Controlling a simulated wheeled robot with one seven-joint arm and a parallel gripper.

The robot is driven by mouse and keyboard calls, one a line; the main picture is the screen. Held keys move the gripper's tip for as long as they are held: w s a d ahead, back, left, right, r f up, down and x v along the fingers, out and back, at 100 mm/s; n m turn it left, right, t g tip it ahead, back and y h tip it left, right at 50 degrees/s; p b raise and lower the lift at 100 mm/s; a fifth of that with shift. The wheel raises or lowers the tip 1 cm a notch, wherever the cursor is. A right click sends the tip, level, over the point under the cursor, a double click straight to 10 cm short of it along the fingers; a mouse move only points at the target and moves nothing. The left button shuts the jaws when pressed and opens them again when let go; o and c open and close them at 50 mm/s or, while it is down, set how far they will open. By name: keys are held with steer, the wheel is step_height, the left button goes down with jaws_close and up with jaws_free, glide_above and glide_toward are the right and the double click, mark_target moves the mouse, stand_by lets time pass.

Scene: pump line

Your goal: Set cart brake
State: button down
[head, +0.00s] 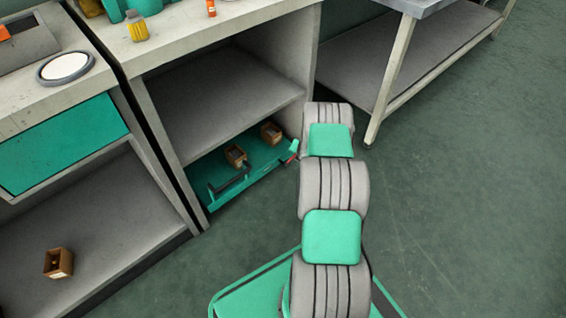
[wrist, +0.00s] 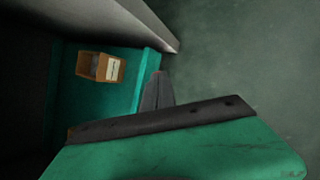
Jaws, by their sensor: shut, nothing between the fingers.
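The cart (head: 262,172) is a low green platform under the grey workbench, with a dark bar handle (head: 229,186) at its near left side. A small red part (head: 293,147) shows at its right end, close to the end of my arm; I cannot tell for certain that it is the brake. In the wrist view, the cart's green deck (wrist: 122,62) and its raised edge lie just beyond my gripper (wrist: 158,76). My gripper is shut and empty, its dark fingers together beside the cart's edge. No brake shows clearly in the wrist view.
Two small brown boxes sit on the cart, one (head: 235,155) nearer and one (head: 271,132) farther; one box (wrist: 100,67) shows in the wrist view. The workbench (head: 222,50) overhangs the cart. A table leg (head: 390,80) stands right of my arm. The floor (head: 460,200) at right is clear.

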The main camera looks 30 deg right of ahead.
steer(key=d+r+p+v, duration=0.1)
steer(key=d+p+v, duration=0.1)
steer(key=p+v, duration=0.8)
steer(key=a+r+m+g+y+p, duration=0.1)
steer(key=a+r+m+p, duration=0.35)
steer(key=r, duration=0.85)
steer(key=a+r+m+p, duration=0.2)
steer(key=a+r+p, duration=0.4)
steer(key=r, duration=0.8)
steer(key=a+r+m+g+y+p, duration=0.1)
steer(key=a+r+m+p, duration=0.25)
steer(key=a+r, duration=0.65)
steer(key=s+a+r+m+p, duration=0.4)
steer(key=s+r, duration=0.3)
steer(key=r, duration=0.4)
steer(key=s+a+r+m+g+p, duration=0.1)
steer(key=s+a+r+m+p, duration=0.3)
steer(key=r, duration=0.6)
steer(key=s+a+r+m+g+y+p, duration=0.1)
steer(key=s+a+r+m+p, duration=0.4)
steer(key=s+r+p, duration=0.3)
step_height(320, 180, up, 4)
steer(key=s+m, duration=0.1)
steer(key=s, duration=0.1)
steer(key=shift+s, duration=0.4)
